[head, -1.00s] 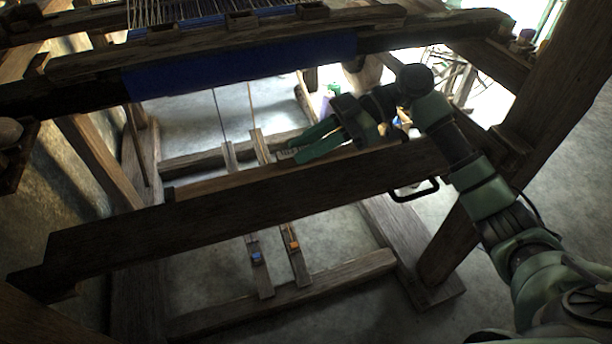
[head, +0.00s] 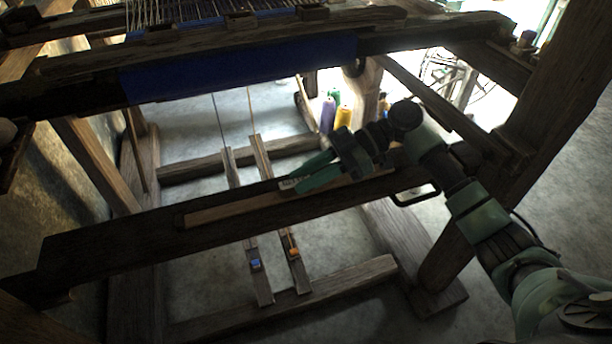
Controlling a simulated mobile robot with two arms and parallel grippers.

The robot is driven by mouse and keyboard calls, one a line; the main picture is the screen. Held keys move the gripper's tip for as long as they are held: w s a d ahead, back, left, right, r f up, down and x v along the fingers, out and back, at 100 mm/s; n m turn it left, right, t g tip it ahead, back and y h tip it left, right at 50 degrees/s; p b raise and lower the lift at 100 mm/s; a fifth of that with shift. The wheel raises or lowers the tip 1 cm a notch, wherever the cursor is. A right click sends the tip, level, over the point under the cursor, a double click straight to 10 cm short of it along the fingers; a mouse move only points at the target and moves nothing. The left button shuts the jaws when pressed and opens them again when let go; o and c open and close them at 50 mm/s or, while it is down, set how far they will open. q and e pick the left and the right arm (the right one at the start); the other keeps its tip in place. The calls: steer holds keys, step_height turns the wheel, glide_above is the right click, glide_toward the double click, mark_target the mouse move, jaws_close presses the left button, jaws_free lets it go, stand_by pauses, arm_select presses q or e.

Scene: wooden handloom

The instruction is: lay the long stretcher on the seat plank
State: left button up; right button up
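The long stretcher (head: 237,208) is a thin, lighter brown wooden slat. It shows in front of the dark, wide seat plank (head: 120,238), running along it from left of centre towards the right. I cannot tell whether it touches the plank or hangs just above it. My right gripper (head: 294,182), with green fingers, reaches in from the right to the far edge of the stretcher near its middle. It appears shut on the stretcher, though the fingers hide the grip itself. My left gripper is not in view.
A blue cloth (head: 240,68) hangs on the loom beam above. Two treadles (head: 259,285) (head: 297,270) pass below the plank. Yellow (head: 344,117) and purple (head: 327,115) spools stand behind my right gripper. A thick post (head: 545,130) rises at the right.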

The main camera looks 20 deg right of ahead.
mark_target(337, 180)
steer(key=o, duration=0.3)
steer(key=shift+o, duration=0.2)
steer(key=shift+r, duration=0.15)
steer(key=v, duration=0.7)
steer(key=shift+d+r+p, duration=0.15)
steer(key=shift+d+p, duration=0.1)
steer(key=shift+p, duration=0.1)
